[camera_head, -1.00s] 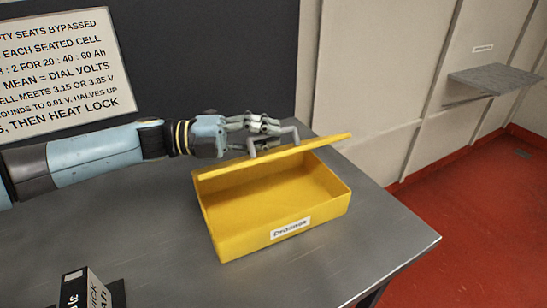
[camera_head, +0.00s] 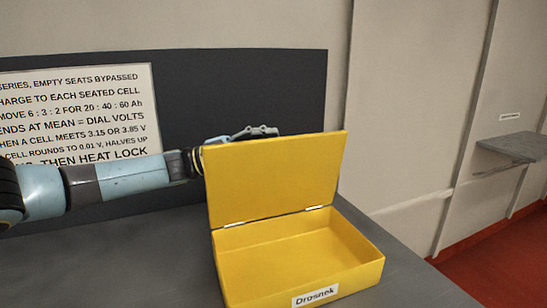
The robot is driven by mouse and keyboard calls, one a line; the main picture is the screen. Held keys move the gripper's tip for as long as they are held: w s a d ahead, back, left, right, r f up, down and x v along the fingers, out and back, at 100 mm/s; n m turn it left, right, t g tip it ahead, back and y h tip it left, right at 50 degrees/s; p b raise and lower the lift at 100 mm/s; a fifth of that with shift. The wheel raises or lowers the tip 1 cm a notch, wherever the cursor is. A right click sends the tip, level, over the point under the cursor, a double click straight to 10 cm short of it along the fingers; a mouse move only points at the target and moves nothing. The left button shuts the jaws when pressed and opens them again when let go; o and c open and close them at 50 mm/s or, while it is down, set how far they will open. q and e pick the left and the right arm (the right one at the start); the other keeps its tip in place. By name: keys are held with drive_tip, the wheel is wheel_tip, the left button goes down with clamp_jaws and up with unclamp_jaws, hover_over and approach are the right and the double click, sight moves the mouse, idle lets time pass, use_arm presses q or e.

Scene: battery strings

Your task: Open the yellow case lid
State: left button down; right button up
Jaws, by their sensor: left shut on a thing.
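The yellow case (camera_head: 362,277) sits on the grey table with its label facing me, and its inside shows empty. Its lid (camera_head: 275,180) stands up roughly upright from the hinges along the back edge, wide open. My left gripper (camera_head: 258,131) is at the top edge of the lid, shut on it. Its fingers show above that edge, and the rest of the gripper is partly hidden behind the lid. My right gripper is not in view.
A dark panel with a printed sign (camera_head: 75,115) stands behind the table (camera_head: 405,280). My left arm passes in front of it. A small grey wall shelf (camera_head: 515,147) is at the far right, above red floor. The table right of the case is clear.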

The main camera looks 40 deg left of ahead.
use_arm(q)
drive_tip(key=shift+w+a, duration=0.25)
drive_tip(key=shift+a, duration=0.25)
drive_tip(key=c, duration=1.6)
unclamp_jaws()
drive_tip(key=shift+f, duration=0.1)
drive_tip(key=shift+c, duration=0.2)
drive_tip(key=v, duration=1.2)
drive_tip(key=shift+s, duration=0.1)
